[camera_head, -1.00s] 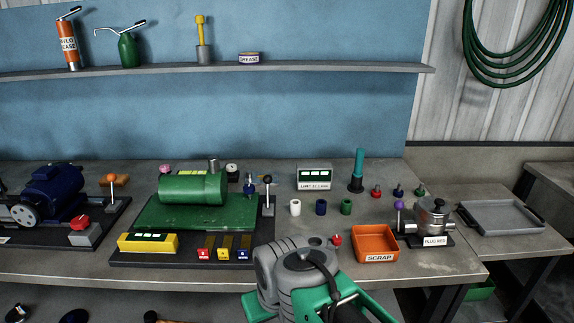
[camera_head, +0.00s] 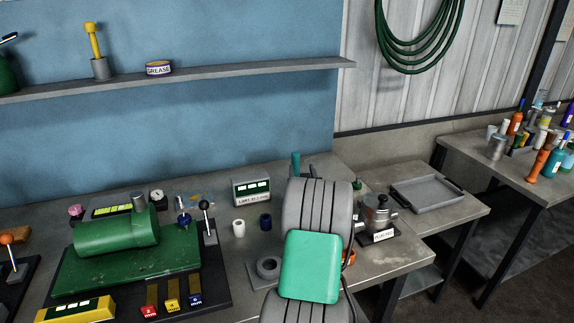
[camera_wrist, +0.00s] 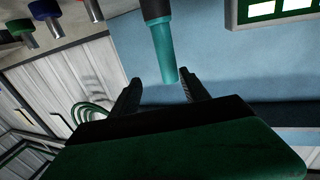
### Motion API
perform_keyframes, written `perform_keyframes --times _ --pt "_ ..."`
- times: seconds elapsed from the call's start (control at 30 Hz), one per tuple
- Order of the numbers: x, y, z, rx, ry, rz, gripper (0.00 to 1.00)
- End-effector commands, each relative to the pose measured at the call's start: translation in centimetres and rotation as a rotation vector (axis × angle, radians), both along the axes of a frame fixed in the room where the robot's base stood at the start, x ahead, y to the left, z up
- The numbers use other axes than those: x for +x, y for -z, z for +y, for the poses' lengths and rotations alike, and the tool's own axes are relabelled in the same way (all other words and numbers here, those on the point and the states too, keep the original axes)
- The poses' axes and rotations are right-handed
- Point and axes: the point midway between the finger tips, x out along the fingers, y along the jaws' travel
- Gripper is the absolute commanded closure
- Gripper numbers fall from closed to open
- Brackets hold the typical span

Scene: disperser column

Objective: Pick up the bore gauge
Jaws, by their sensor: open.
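The bore gauge appears to be the upright tool with a teal handle. In the head view only the top of the teal handle (camera_head: 296,160) shows behind my arm; its base is hidden. The wrist view looks upside down, and there the teal handle (camera_wrist: 163,50) comes in from the top with its dark lower part at the picture edge. My gripper (camera_wrist: 157,88) is open, with one dark finger on each side below the handle's tip. The handle's end lines up with the gap; I cannot tell whether it is between the fingers.
A grey display box (camera_head: 251,190) stands left of the handle. Blue and red knobbed plugs (camera_wrist: 45,10) show in the wrist view. A white ring (camera_head: 238,228) and a blue ring (camera_head: 265,222) stand in front. A metal pot (camera_head: 377,214) and grey tray (camera_head: 427,194) are right.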

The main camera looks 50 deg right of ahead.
Motion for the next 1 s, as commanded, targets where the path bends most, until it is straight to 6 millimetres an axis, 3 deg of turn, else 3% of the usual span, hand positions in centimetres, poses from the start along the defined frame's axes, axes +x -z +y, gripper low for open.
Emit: perform_keyframes --times 0.23,0.43,0.73,1.0 --pt "3.7 -0.4 -1.1 0.001 -0.024 0.000 0.46" --pt "6.1 -0.3 -3.2 0.000 -0.025 0.000 0.46" --pt "6.5 -0.1 -3.9 0.002 -0.022 0.001 0.46" --pt "6.4 -0.1 -4.0 0.002 -0.021 0.001 0.68"
